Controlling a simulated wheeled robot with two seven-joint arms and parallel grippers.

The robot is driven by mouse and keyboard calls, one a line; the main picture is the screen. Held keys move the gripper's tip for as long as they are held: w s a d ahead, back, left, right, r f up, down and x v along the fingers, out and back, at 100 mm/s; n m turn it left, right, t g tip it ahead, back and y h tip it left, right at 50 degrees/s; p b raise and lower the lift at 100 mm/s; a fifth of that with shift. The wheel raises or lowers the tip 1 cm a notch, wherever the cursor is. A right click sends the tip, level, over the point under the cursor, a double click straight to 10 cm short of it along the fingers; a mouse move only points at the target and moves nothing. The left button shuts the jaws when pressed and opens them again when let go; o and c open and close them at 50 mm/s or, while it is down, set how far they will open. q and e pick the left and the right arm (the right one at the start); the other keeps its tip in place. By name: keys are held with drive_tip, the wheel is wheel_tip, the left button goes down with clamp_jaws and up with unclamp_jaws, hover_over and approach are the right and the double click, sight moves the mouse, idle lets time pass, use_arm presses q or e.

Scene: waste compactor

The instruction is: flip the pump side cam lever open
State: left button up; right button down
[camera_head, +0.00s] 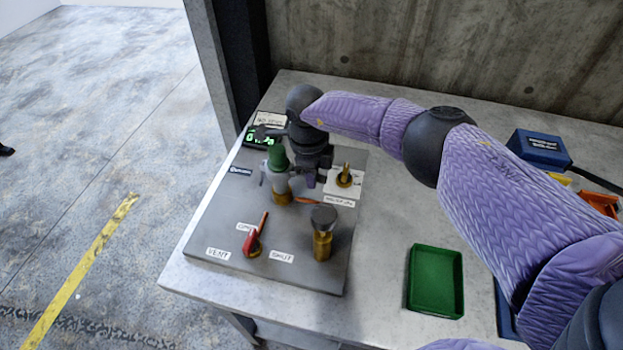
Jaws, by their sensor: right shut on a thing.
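A silver coupling (276,181) with a green upper part (276,154) stands upright on a brass base (283,198) on the grey panel. A small grey lever shows at the coupling's left side. My right gripper (303,178) reaches down at the coupling's right side and is shut on what appears to be the pump side cam lever. The fingers and the dark wrist above them hide most of that lever, so its angle cannot be told. My left gripper is out of view.
The panel (200,234) carries a red-handled valve (254,240), a brass fitting with a dark knob (323,234), a small brass valve (344,175) and a green-lit display (260,137). A green tray (435,281) and a blue box (540,148) stand right. Bare bench lies between panel and tray.

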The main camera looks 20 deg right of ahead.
drive_tip(key=shift+r+g+h+b, duration=0.2)
drive_tip(key=shift+g+h+b, duration=0.2)
drive_tip(key=shift+h+b, duration=0.25)
drive_tip(key=c, duration=0.7)
unclamp_jaws()
drive_tip(key=shift+o, duration=0.2)
drive_tip(key=shift+r, duration=0.15)
drive_tip(key=r, duration=0.3)
drive_tip(key=a+r, duration=0.1)
drive_tip(key=r, duration=0.1)
drive_tip(key=w+r, duration=0.1)
drive_tip(key=r, duration=0.2)
drive_tip(key=shift+a+r+p, duration=0.3)
drive_tip(key=shift+r+p, duration=0.05)
drive_tip(key=shift+p, duration=0.05)
drive_tip(key=shift+a+r, duration=0.1)
drive_tip(key=shift+r, duration=0.35)
